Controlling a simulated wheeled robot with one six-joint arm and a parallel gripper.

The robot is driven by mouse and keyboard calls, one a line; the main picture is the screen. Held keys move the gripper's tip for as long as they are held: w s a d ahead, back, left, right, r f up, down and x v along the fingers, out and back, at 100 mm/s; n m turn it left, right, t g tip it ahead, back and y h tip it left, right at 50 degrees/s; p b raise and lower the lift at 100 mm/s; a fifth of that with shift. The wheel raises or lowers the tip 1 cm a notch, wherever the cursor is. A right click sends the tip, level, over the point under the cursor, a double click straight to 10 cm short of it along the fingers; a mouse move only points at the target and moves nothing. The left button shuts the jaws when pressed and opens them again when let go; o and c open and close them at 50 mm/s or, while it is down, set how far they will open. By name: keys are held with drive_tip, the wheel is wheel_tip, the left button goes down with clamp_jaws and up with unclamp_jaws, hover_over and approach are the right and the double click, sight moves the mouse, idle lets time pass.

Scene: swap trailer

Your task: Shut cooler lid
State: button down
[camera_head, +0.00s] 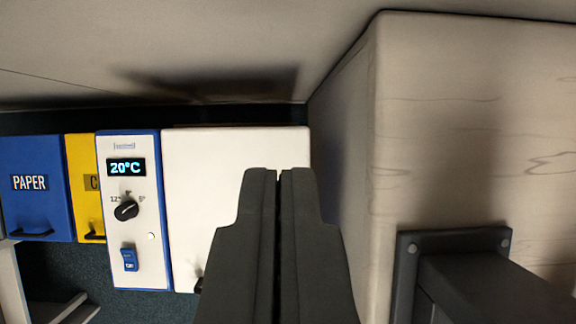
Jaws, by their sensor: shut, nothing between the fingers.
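The cooler's control panel (155,240) is white with blue edges. It carries a display reading 20°C, a black knob and a blue switch. The wide white panel (230,150) right beside it looks like the cooler lid. It appears flat and level with the control panel, but I cannot tell for sure whether it is fully down. A small dark part, perhaps a handle, shows at its lower edge beside my gripper. My gripper (278,172) is shut and empty, in front of the white panel, and hides its lower right part. I cannot tell whether they touch.
A blue bin (50,175) labelled PAPER and a yellow bin (80,155) stand left of the cooler. A pale wooden cabinet (470,110) with a dark bracket (460,238) fills the right side. A plain wall runs along the top. Dark floor shows at lower left.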

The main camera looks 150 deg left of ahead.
drive_tip(key=x, duration=0.6)
drive_tip(key=shift+a, duration=0.1)
idle(0.3)
